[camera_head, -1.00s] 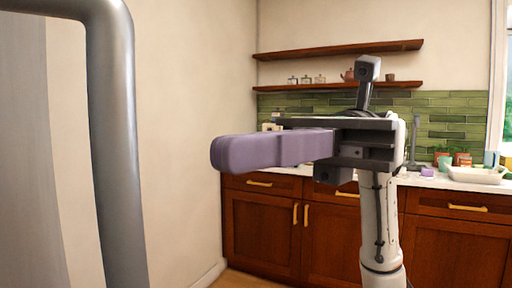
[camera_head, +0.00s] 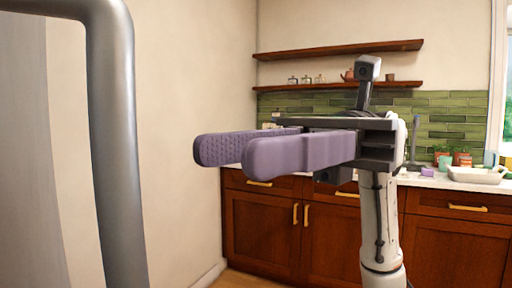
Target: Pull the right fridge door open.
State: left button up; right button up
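A fridge door (camera_head: 28,160) with a grey, slightly shiny face fills the left edge of the head view, very close. Its thick metal bar handle (camera_head: 115,150) curves over at the top and runs down out of the picture. I cannot tell from this view whether it is the right door or how far it stands open. My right gripper (camera_head: 222,152) is to the right of the handle, apart from it, with its two purple padded fingers pointing left. The fingers are spread and nothing is between them. My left gripper is not in view.
Wooden cabinets (camera_head: 265,232) with brass handles stand behind my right arm. A white tray (camera_head: 478,174) and small pots are on the counter. Two wooden shelves (camera_head: 340,49) hang above. A bare beige wall (camera_head: 185,70) lies between the handle and the cabinets.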

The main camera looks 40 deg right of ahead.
jog(key=shift+d, duration=0.1)
jog(key=d, duration=1)
jog(key=shift+w, duration=0.35)
jog(key=shift+c, duration=0.4)
